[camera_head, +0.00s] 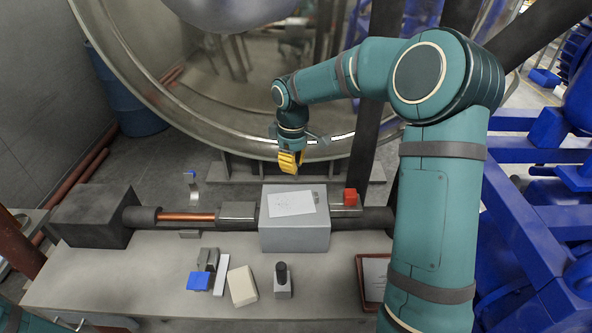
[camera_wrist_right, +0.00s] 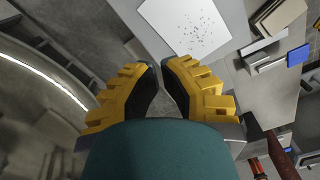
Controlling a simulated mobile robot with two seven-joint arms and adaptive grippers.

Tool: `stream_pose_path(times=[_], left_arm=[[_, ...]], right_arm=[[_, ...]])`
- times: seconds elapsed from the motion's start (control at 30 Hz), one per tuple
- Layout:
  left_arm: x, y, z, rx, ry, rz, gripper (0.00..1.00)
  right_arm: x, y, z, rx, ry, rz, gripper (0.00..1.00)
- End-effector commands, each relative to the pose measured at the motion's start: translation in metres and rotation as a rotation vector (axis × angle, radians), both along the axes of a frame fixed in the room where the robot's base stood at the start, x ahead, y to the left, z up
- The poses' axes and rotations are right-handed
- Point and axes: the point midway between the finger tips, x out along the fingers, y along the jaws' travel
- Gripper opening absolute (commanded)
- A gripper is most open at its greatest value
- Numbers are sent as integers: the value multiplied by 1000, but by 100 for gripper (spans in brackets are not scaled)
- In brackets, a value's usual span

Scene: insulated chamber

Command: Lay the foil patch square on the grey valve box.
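The foil patch (camera_head: 291,203), a pale sheet with dark specks, lies flat on top of the grey valve box (camera_head: 295,238). It sits slightly turned relative to the box edges, with bare top around it. In the right wrist view the patch (camera_wrist_right: 188,25) is partly cut off by the top edge. My right gripper (camera_head: 289,163), with yellow fingers, is above and behind the box, apart from the patch. My left gripper is out of view.
A pipe (camera_head: 188,216) runs left to a dark block (camera_head: 92,216).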

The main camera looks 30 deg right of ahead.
Motion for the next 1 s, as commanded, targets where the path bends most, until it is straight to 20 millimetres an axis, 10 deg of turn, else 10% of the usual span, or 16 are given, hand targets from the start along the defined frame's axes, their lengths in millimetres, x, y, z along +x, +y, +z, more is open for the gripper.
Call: stream_pose_path(times=[0.4,1.0], left_arm=[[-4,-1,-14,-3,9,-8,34],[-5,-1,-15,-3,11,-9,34]], right_arm=[[-1,0,-84,1,4,-1,0],[-34,-22,-81,0,1,-1,0]])
